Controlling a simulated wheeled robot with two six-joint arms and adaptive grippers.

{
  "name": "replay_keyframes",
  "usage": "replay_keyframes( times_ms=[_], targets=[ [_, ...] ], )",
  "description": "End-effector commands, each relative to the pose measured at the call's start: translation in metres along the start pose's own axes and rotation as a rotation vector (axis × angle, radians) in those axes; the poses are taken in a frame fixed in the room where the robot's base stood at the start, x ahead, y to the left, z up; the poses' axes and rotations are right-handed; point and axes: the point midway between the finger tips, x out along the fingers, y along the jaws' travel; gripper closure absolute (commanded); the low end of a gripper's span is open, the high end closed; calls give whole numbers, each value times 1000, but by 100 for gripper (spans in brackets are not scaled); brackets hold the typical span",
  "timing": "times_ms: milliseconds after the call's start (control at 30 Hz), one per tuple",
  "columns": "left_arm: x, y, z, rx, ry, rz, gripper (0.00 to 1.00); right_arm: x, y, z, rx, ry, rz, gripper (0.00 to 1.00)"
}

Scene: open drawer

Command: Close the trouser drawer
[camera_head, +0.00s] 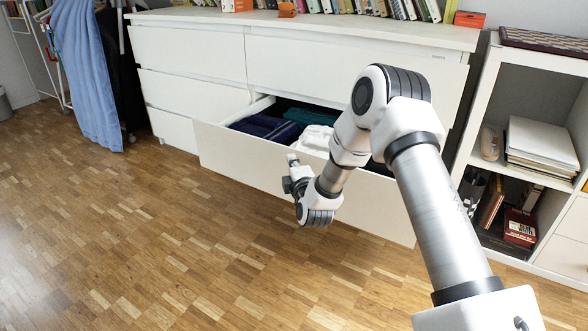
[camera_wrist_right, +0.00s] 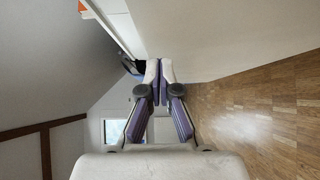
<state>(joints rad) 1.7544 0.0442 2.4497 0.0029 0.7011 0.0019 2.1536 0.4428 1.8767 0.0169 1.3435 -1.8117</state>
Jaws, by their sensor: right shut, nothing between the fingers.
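My right gripper (camera_head: 291,165) is in front of the drawer's front panel. It is shut and empty. In the right wrist view my right gripper (camera_wrist_right: 160,68) has its fingertips together, close beside a pale flat surface that looks like the drawer front (camera_wrist_right: 225,40). I cannot tell whether they touch. My right arm hides the right part of the drawer. My left gripper is not in view.
Books and small boxes stand on the dresser top (camera_head: 300,20). A white shelf unit (camera_head: 480,95) with papers and books stands to the right. A blue garment (camera_head: 85,75) hangs at the left. The wooden floor (camera_head: 130,240) in front is clear.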

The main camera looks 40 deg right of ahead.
Motion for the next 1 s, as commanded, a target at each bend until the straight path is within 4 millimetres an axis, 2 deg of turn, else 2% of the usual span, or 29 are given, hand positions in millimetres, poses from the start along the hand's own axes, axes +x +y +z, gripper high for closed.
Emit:
replay_keyframes(
  times_ms=[133, 467, 667, 867, 1000],
  targets=[
    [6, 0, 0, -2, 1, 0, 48, 6, 0, 6, -1, 1, 1, 100],
    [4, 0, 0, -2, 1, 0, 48, 7, 1, 7, -1, 2, 0, 100],
    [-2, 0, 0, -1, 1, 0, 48, 13, 2, 14, -1, -1, 0, 100],
    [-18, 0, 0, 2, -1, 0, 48, 32, 5, 34, -1, -2, 1, 100],
    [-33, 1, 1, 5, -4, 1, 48, 53, 6, 54, -2, -3, 1, 100]
  ],
)
